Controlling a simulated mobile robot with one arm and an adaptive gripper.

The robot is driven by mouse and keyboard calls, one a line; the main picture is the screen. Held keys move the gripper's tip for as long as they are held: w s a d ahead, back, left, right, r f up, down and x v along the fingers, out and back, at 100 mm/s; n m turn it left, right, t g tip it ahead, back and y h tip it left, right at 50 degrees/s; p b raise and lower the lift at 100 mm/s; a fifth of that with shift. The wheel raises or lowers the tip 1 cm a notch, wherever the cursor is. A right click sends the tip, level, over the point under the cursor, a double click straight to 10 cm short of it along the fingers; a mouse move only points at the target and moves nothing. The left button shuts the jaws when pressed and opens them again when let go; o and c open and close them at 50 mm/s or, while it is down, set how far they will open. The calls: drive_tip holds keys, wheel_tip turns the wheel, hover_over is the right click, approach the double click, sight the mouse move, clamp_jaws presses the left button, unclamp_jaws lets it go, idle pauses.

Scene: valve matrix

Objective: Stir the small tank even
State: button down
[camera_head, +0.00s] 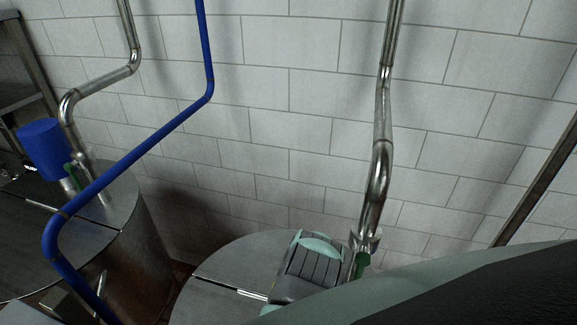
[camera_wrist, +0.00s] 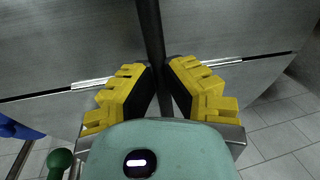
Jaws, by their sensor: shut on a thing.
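The small tank's round steel top (camera_head: 215,280) is at the bottom centre of the head view, partly covered by my arm. In the wrist view the grey steel top (camera_wrist: 60,40) fills the background, with a seam and bright strips on both sides. My gripper (camera_wrist: 160,85) has yellow-backed, dark-padded fingers closed on a thin dark rod (camera_wrist: 152,30). The rod runs from the top edge of the wrist view down between the fingertips. Its lower end is hidden, so I cannot tell how deep it reaches. My fingers are hidden in the head view.
A steel pipe (camera_head: 382,160) with a green handle (camera_head: 361,264) rises beside my arm. A green knob (camera_wrist: 60,162) is at lower left in the wrist view. A larger tank (camera_head: 118,205), a blue pipe (camera_head: 150,140) and a blue cylinder (camera_head: 43,148) stand left. A tiled wall is behind.

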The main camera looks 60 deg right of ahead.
drive_tip(key=shift+f, duration=0.15)
drive_tip(key=c, duration=1)
unclamp_jaws()
drive_tip(key=shift+s, duration=0.1)
drive_tip(key=shift+o, duration=0.2)
drive_tip(key=shift+r, duration=0.25)
wheel_tip(320, 180, up, 12)
drive_tip(key=s, duration=0.2)
drive_tip(key=shift+d+f, duration=0.25)
drive_tip(key=shift+d, duration=0.1)
drive_tip(key=shift+d, duration=0.1)
